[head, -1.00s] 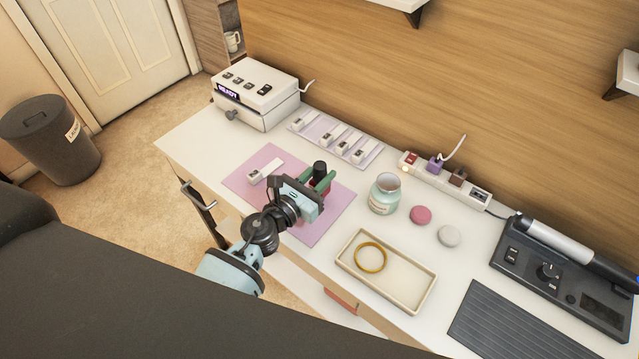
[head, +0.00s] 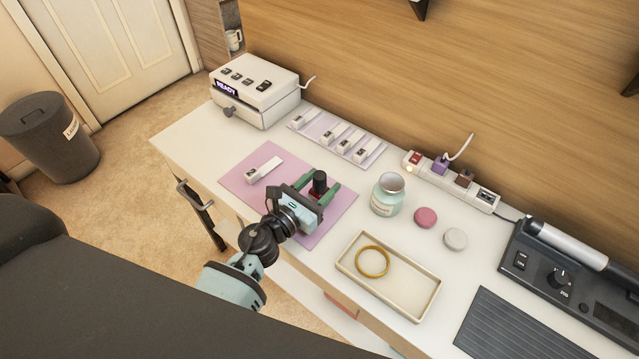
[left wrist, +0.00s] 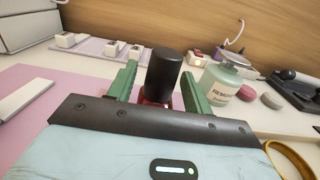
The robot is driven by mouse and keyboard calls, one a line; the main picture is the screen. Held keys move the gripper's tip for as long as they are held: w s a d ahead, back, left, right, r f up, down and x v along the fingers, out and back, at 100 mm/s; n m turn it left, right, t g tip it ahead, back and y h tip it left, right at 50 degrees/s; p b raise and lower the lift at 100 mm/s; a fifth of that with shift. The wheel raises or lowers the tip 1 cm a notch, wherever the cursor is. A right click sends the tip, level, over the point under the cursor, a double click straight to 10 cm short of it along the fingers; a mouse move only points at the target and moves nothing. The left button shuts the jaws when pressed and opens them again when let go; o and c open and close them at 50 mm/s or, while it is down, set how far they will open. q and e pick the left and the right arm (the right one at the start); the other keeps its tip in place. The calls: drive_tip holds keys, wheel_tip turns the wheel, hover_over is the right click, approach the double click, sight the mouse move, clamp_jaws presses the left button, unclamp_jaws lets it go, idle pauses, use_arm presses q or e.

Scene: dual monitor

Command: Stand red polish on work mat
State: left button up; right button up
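The red polish (head: 316,194) is a small red bottle with a tall black cap. It stands upright on the pink work mat (head: 240,177), towards the mat's right side. My left gripper (head: 319,191) is open, with one green finger on each side of the bottle and a gap showing. In the left wrist view the black cap of the red polish (left wrist: 163,75) rises between the spread fingers; most of the red glass is hidden behind my gripper's dark edge. My right gripper is not in view.
A white nail tip stick (head: 264,171) lies on the mat's left part. A green-white remover jar (head: 386,199) stands right of the mat. A cream tray (head: 415,293) with a gold ring (head: 372,261) lies in front. A white box (head: 255,90) stands behind.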

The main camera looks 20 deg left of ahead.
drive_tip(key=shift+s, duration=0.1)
use_arm(q)
drive_tip(key=shift+r, duration=0.2)
drive_tip(key=v, duration=0.5)
drive_tip(key=b+v, duration=0.1)
drive_tip(key=v, duration=0.5)
drive_tip(key=shift+f, duration=0.2)
drive_tip(key=shift+s+a, duration=0.1)
drive_tip(key=shift+s, duration=0.25)
drive_tip(key=shift+s+r, duration=0.15)
drive_tip(key=shift+r, duration=0.05)
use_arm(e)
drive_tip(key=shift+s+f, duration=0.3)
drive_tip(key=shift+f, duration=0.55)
